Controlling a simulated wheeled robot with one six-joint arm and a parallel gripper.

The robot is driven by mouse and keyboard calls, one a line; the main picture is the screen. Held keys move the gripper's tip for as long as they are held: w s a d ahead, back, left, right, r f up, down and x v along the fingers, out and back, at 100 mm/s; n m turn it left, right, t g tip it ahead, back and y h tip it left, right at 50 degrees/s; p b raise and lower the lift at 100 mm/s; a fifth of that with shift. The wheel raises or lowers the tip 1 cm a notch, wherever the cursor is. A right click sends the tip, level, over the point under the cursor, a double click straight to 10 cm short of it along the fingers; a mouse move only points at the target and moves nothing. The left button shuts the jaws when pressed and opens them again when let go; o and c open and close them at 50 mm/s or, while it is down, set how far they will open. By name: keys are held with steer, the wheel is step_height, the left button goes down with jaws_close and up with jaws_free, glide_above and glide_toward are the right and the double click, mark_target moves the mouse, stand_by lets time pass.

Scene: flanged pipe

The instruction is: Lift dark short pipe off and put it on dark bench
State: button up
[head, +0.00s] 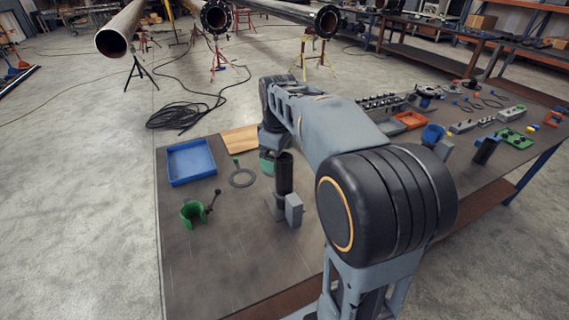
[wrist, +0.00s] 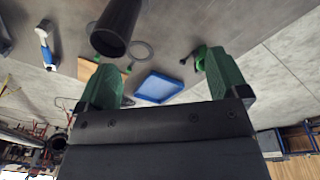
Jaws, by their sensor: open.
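The dark short pipe (head: 284,174) stands upright on the dark bench (head: 232,270), beside a small grey block; its foot is partly hidden. In the wrist view the pipe (wrist: 117,25) shows its round end, beyond the left fingertip and not between the fingers. My gripper (head: 268,160) is close behind the pipe in the head view, mostly hidden by it and my arm. The wrist view shows my gripper (wrist: 160,62) with its two green fingers wide apart and nothing between them.
A blue tray (head: 191,161), a flat ring (head: 242,178), a wooden board (head: 240,139) and a green cradle (head: 193,212) lie on the bench's left part. Several tools and an orange tray (head: 409,120) are farther right. The bench's front left is clear.

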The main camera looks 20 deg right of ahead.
mark_target(284, 157)
steer(key=w+d+n, duration=0.1)
steer(key=w, duration=0.1)
steer(key=w+d+n+g+p, duration=0.1)
steer(key=w+d, duration=0.1)
steer(key=w, duration=0.1)
steer(key=w+d+r+n+p, duration=0.1)
steer(key=w+d+n, duration=0.1)
steer(key=shift+w+d, duration=0.2)
steer(key=shift+d, duration=0.05)
step_height(284, 157, down, 8)
steer(key=shift+w+p, duration=0.1)
steer(key=shift+p, duration=0.2)
steer(key=shift+f+p, duration=0.85)
steer(key=shift+f, duration=1.8)
steer(key=c, duration=1.2)
